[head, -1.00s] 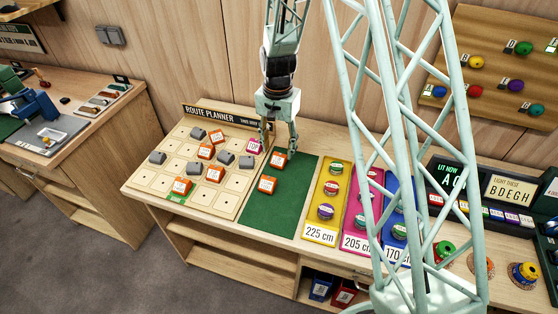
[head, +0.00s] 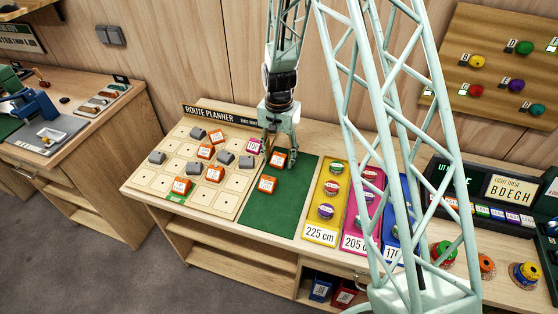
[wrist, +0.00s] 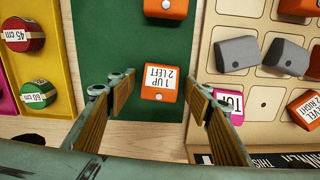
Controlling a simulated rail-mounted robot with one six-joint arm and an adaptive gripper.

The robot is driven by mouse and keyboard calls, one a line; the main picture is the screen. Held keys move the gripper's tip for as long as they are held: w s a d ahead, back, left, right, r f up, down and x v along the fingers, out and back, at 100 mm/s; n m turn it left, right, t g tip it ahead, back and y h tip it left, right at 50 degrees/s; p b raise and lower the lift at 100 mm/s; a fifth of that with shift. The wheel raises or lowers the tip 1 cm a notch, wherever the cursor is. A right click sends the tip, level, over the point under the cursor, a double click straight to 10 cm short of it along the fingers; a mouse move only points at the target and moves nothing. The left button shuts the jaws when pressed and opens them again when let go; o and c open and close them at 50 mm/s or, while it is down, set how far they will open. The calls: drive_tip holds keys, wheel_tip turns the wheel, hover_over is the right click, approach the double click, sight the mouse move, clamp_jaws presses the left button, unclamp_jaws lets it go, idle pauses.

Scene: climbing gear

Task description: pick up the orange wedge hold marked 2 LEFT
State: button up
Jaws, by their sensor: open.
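An orange wedge hold (wrist: 160,77) lies on the green mat (wrist: 110,40), and its label reads 1 UP 2 LEFT, upside down in the wrist view. In the head view this hold (head: 278,160) is partly covered by my gripper (head: 278,163). In the wrist view my gripper (wrist: 160,90) is open, with one finger on either side of the hold and gaps showing. A second orange hold (head: 267,185) lies nearer the front of the mat; its label (wrist: 166,7) is cut off in the wrist view.
A pink TOP hold (wrist: 231,102) stands close outside one finger. The route planner board (head: 228,195) beside the mat carries several grey and orange holds. A yellow strip (head: 320,216) with round holds is on the mat's other side. The front of the mat is clear.

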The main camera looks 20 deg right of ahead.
sight(279, 157)
idle(0.4)
drive_tip(key=c, duration=1)
drive_tip(key=shift+o, duration=0.2)
drive_tip(key=shift+r, duration=0.15)
drive_tip(key=shift+r, duration=1.7)
drive_tip(key=s, duration=0.5)
drive_tip(key=s+r, duration=0.1)
drive_tip(key=s, duration=1)
drive_tip(key=shift+r, duration=0.15)
